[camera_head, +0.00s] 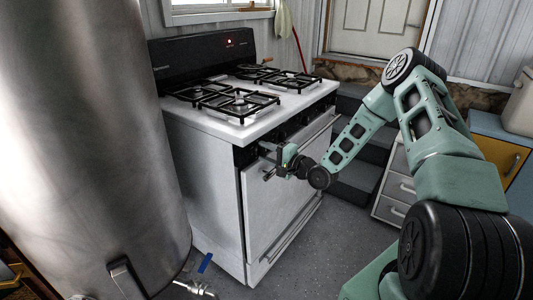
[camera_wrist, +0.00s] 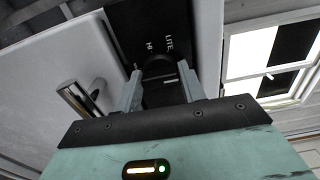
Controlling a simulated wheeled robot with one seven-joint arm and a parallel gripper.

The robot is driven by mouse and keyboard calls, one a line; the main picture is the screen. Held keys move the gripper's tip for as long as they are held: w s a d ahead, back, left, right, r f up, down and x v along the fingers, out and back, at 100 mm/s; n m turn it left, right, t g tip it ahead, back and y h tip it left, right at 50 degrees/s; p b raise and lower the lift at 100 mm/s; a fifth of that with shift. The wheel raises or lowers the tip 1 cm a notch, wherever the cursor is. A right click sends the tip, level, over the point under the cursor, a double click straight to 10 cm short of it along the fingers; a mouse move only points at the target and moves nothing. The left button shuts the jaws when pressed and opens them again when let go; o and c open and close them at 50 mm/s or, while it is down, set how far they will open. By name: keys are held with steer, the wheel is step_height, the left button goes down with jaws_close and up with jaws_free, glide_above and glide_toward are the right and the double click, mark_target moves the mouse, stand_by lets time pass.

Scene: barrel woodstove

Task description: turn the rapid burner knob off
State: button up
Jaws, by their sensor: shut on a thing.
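The white stove (camera_head: 202,172) stands in the middle of the head view, with a black control strip along its front top edge. My gripper (camera_head: 280,165) is at the left end of that strip, and my arm reaches in from the right. In the wrist view, my gripper (camera_wrist: 160,90) has its two fingers on either side of a black knob (camera_wrist: 159,66) and is shut on it. White "LITE" and "HI" marks show on the black panel (camera_wrist: 125,18) beside the knob. The knob's name label is not readable, and its full face is partly hidden between the fingers.
Black burner grates (camera_head: 240,104) sit on the stovetop, and a red light shows on the backguard (camera_head: 200,58). A metal bar handle (camera_wrist: 78,98) is close to my gripper. A large metal cylinder (camera_head: 90,130) stands at left. Drawers (camera_head: 398,188) stand at right.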

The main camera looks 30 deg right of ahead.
steer(key=o, duration=1)
steer(key=b+v, duration=0.1)
steer(key=v, duration=1.6)
steer(key=shift+s, duration=0.25)
